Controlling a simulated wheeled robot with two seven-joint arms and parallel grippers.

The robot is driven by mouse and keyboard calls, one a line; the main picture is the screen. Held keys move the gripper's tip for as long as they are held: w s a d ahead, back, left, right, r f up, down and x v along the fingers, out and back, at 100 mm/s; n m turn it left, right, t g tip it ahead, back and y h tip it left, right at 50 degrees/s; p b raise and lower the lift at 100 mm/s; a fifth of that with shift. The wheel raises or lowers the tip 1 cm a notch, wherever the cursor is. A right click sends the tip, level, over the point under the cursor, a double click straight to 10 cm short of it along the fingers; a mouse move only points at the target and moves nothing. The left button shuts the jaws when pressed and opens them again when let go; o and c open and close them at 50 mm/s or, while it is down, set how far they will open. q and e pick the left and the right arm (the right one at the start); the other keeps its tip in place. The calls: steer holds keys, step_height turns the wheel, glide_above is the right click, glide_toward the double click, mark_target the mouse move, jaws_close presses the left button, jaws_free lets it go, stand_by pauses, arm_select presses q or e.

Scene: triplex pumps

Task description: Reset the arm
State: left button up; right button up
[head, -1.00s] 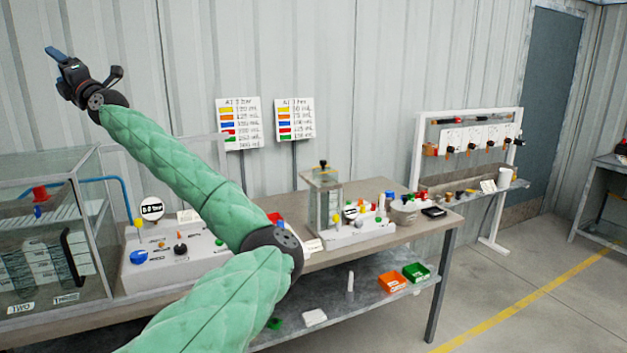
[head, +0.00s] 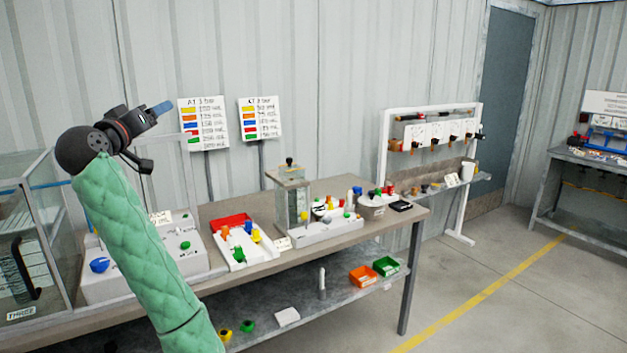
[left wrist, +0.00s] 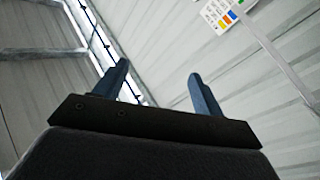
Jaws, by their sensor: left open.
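My left arm, in a green padded sleeve, rises from the bottom of the head view. Its left gripper (head: 163,107) is raised above the bench at the left, pointing right and slightly up. In the left wrist view the two blue fingers (left wrist: 158,85) stand apart with nothing between them, so it is open and empty. Behind them are only the wall, a bright window strip and part of a colour chart (left wrist: 222,14). My right gripper is in neither view.
A workbench (head: 345,190) carries a glass cabinet (head: 30,235), a red tray (head: 232,220) and a clear-tank pump unit (head: 292,205). Colour charts (head: 203,122) stand behind. Orange (head: 362,276) and green (head: 386,266) bins sit on the lower shelf.

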arm_select(q)
steer(key=s+d+f+m+g+b, duration=0.1)
steer(key=s+d+f+g, duration=0.35)
steer(key=f, duration=1.05)
steer(key=s+d+f+m+g+y+b, duration=0.15)
steer(key=s+d+f, duration=0.55)
steer(key=f, duration=0.9)
steer(key=s+d+f+m+g, duration=0.2)
steer(key=s+d+f+g, duration=0.3)
steer(key=f, duration=1)
steer(key=s+d+f+g+b, duration=0.1)
steer(key=s+d+f+g, duration=0.2)
steer(key=s+f, duration=1.2)
steer(key=s+d+f+m+g+b, duration=0.1)
steer(key=s+d+f+g, duration=0.2)
steer(key=s+f, duration=1.1)
steer(key=s, duration=0.3)
steer(key=shift+s+f, duration=0.35)
steer(key=shift+f, duration=0.05)
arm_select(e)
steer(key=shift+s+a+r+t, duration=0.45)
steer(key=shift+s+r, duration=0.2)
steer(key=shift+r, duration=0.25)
arm_select(q)
steer(key=shift+h, duration=0.25)
